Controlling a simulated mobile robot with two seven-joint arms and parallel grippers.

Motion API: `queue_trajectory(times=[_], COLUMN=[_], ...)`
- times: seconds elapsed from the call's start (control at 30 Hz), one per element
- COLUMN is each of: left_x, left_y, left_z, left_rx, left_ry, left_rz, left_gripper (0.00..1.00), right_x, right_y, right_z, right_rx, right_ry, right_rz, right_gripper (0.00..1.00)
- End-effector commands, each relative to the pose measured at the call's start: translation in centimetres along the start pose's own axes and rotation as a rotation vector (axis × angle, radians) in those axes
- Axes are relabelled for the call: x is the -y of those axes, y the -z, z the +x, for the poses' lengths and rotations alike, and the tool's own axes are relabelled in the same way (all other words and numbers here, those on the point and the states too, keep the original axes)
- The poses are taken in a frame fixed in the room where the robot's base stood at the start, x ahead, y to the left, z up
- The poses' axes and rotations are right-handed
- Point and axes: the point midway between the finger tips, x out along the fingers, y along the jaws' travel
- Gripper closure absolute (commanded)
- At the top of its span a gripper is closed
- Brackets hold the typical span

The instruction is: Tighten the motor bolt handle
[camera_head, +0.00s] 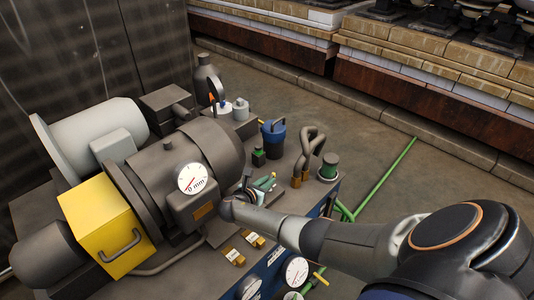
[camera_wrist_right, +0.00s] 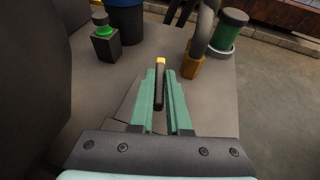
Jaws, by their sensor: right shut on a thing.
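The motor bolt handle (camera_wrist_right: 160,88) is a thin black bar with a yellow tip, standing between the two teal fingers in the right wrist view. My right gripper (camera_wrist_right: 162,90) is shut on it. In the head view my right gripper (camera_head: 266,183) reaches in from the lower right, beside the dark grey motor (camera_head: 180,165); the handle is too small and covered to make out there. A round dial (camera_head: 192,178) marked "0 mm" sits on the motor's side. My left gripper is not in view.
A yellow box (camera_head: 100,225) with a handle is left of the motor. Near the gripper stand a blue canister (camera_head: 273,140), a dark block with a green top (camera_head: 258,157), bent pipes (camera_head: 308,158) on brass fittings and a green cylinder (camera_head: 329,166). Gauges (camera_head: 296,270) line the front.

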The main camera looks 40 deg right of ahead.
Motion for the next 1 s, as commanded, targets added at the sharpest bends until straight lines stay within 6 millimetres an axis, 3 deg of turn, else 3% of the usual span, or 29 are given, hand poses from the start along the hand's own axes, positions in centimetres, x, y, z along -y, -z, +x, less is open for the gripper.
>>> queue_trajectory(times=[0.3,0.33,0.6,0.87,1.0], left_x=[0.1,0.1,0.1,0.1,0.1], left_y=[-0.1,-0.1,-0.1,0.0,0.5], left_z=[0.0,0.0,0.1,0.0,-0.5], left_rx=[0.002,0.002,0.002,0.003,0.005], left_ry=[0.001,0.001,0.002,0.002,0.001], left_rz=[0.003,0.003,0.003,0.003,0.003], left_gripper=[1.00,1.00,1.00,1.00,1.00], right_x=[0.0,0.0,0.0,0.0,-0.1], right_y=[0.1,0.1,0.0,-0.1,-0.3], right_z=[0.0,0.0,0.0,-0.1,-1.6], right_rx=[-0.002,-0.001,0.000,0.000,-0.001], right_ry=[0.001,0.001,0.001,0.000,-0.002], right_rz=[0.000,0.000,0.000,0.000,0.000], right_gripper=[1.00,0.84,0.55,0.55,0.55])
